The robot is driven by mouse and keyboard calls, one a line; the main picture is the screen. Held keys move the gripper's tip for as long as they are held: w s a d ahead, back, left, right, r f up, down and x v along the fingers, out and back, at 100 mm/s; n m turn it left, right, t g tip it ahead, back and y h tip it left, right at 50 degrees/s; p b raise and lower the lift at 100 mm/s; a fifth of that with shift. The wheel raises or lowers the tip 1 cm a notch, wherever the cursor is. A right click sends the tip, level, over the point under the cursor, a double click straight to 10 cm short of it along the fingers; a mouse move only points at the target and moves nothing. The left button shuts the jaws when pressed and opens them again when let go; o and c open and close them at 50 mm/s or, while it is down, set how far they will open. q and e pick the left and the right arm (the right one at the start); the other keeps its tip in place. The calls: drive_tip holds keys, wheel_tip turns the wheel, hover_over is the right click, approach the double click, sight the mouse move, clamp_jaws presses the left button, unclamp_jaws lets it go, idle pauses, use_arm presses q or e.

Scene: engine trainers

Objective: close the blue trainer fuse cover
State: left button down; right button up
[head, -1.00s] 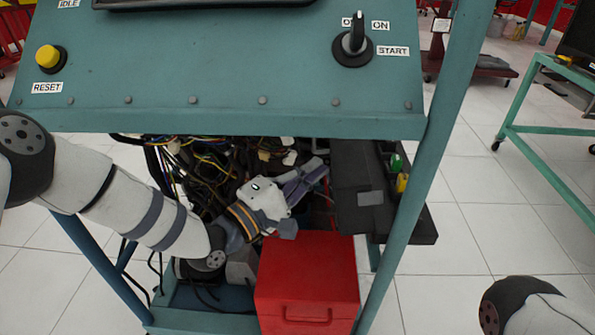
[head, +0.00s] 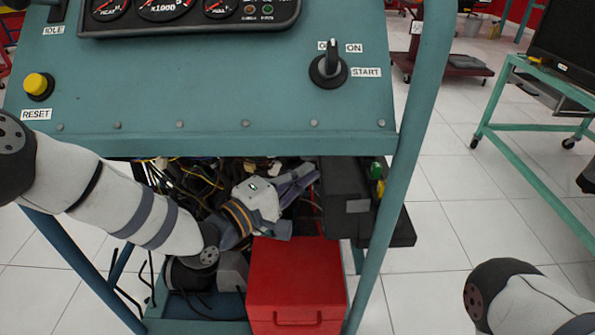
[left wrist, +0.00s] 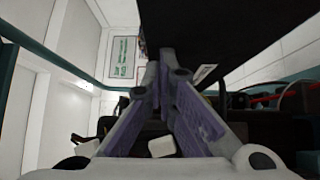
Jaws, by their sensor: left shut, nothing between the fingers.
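The blue trainer (head: 215,95) has a black fuse box with a dark panel (head: 343,178), likely its cover, under the right end of the console. The panel carries a grey label and stands open, with green and yellow parts (head: 380,180) showing beside it. My left gripper (head: 308,178) is shut and empty at the panel's left edge; I cannot tell if it touches. In the left wrist view, the fingertips (left wrist: 160,62) meet just below a large black surface (left wrist: 225,30), likely the cover. My right gripper is out of view.
A red box (head: 296,280) stands just below my left gripper. Loose wiring (head: 200,180) lies behind it. The trainer's blue post (head: 405,165) stands at the right, in front of the fuse box. A green cart (head: 540,125) is further right, with clear floor between.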

sight(327, 167)
use_arm(q)
drive_tip(key=d+r+m+g+y+p, duration=0.1)
drive_tip(key=d+r+p, duration=0.1)
drive_tip(key=d+r+m+g+y+p, duration=0.1)
drive_tip(key=d+r+p, duration=0.1)
drive_tip(key=p, duration=0.1)
drive_tip(key=shift+d+m, duration=0.3)
drive_tip(key=shift+m, duration=0.1)
drive_tip(key=d, duration=0.8)
drive_tip(key=shift+r+y, duration=0.15)
drive_tip(key=shift+y, duration=0.15)
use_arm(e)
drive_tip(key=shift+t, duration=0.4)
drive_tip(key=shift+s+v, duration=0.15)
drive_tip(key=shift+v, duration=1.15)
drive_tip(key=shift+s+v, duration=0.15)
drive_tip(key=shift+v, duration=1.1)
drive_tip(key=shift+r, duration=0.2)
